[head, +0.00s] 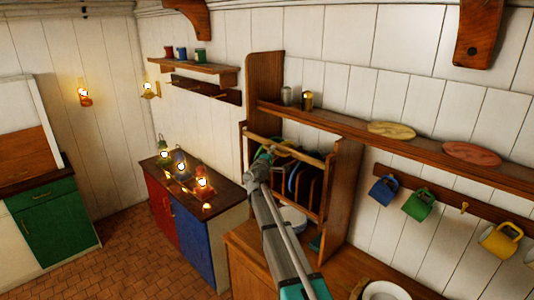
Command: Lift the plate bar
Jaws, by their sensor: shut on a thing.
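The plate bar (302,152) is a light wooden rod running across the upper front of the wooden plate rack (333,190). Several plates (293,178) stand on edge in the rack behind it, partly hidden by my arm. My gripper (268,151) reaches up from below and is shut on the bar, left of its middle. The fingertips are small and partly hidden here. I cannot tell whether the bar is clear of its supports.
A long shelf (350,125) with cups and two plates runs right of the rack. Mugs (420,203) hang below it. Lit lanterns (181,167) stand on the cabinet at left. A white bowl (385,290) is at the bottom. The tiled floor at left is free.

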